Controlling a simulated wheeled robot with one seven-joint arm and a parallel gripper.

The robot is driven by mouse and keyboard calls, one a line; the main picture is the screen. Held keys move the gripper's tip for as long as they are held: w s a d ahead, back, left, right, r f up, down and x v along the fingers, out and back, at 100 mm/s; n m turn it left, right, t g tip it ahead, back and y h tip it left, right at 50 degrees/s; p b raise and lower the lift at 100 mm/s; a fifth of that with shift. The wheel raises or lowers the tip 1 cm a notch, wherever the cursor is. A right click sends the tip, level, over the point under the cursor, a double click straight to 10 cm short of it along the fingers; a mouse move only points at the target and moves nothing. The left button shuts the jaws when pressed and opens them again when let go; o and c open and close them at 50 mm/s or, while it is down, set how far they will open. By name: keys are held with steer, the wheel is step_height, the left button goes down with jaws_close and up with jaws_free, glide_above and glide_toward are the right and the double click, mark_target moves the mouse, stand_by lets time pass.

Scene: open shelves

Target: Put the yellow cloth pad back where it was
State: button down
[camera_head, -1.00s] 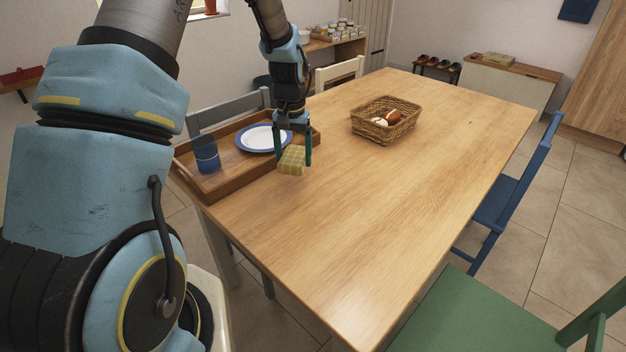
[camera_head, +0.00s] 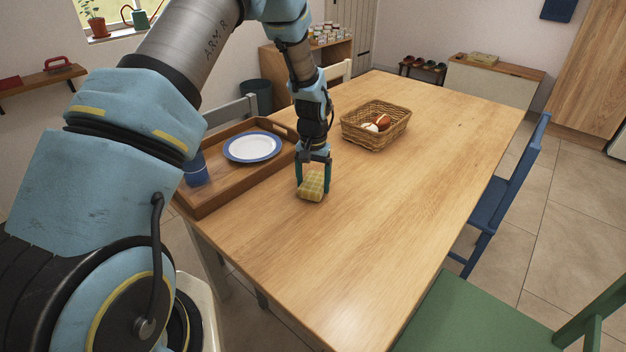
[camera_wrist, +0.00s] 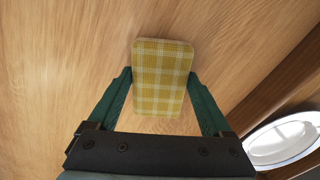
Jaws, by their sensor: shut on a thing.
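The yellow checked cloth pad (camera_head: 312,187) is between the fingers of my gripper (camera_head: 313,182), at or just above the table top beside the tray; I cannot tell whether it touches the wood. In the wrist view the pad (camera_wrist: 162,78) spans the gap between both green fingertips (camera_wrist: 160,88), with bare wood around it. My gripper is shut on the pad and points down.
The wooden tray (camera_head: 214,201) with a blue cup (camera_head: 196,170) and a blue-rimmed plate (camera_head: 251,147) is left of my gripper. A wicker basket (camera_head: 376,138) with food items stands behind it to the right. The table (camera_head: 400,210) is clear in front and right.

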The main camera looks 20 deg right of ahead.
steer(key=shift+f, duration=0.15)
steer(key=shift+f, duration=0.1)
steer(key=shift+f, duration=0.15)
jaws_free()
steer(key=shift+r, duration=0.25)
